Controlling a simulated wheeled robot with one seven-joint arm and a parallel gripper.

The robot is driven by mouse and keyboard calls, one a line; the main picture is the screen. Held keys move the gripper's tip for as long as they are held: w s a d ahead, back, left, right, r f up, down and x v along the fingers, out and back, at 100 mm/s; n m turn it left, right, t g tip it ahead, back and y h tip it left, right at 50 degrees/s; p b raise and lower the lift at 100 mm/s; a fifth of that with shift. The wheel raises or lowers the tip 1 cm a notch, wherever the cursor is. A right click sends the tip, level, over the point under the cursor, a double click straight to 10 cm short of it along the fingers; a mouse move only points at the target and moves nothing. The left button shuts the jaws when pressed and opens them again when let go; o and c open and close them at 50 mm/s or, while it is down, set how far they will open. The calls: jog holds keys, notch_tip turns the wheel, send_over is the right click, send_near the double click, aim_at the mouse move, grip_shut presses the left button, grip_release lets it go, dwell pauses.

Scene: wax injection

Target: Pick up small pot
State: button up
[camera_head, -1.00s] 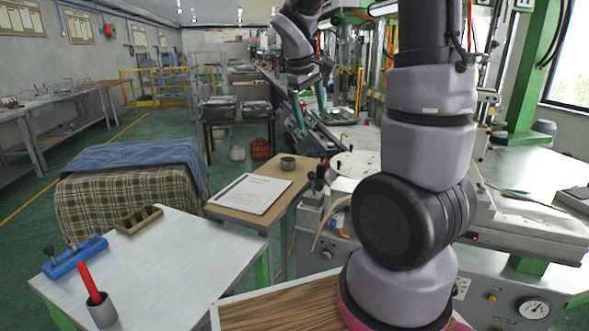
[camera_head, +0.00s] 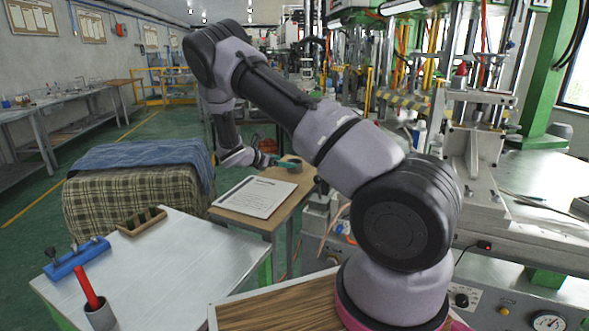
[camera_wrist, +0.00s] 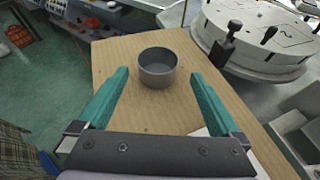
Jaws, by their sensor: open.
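The small pot (camera_wrist: 158,68) is a grey, round, open-topped cup. It stands upright on a small wooden table (camera_wrist: 120,50), near its far end in the wrist view. My gripper (camera_wrist: 160,82) is open, with its two green fingers on either side of the line to the pot. The pot lies just beyond the fingertips and no contact shows. In the head view my gripper (camera_head: 288,164) is over the wooden table, and the pot (camera_head: 293,159) is mostly hidden behind it.
A printed sheet (camera_head: 255,196) lies on the wooden table's near part. A round metal machine plate (camera_wrist: 262,38) with dark clamps stands close to the right of the table. A white table (camera_head: 180,270) holds a blue rack (camera_head: 76,260), a wooden rack (camera_head: 141,221) and a cup with a red stick (camera_head: 99,314).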

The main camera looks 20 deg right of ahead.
aim_at(291, 172)
jog(key=x, duration=0.4)
jog(key=shift+d+f, duration=0.15)
jog(key=shift+d, duration=0.2)
jog(key=x, duration=0.5)
jog(key=shift+w, duration=0.35)
jog(key=shift+c, duration=0.3)
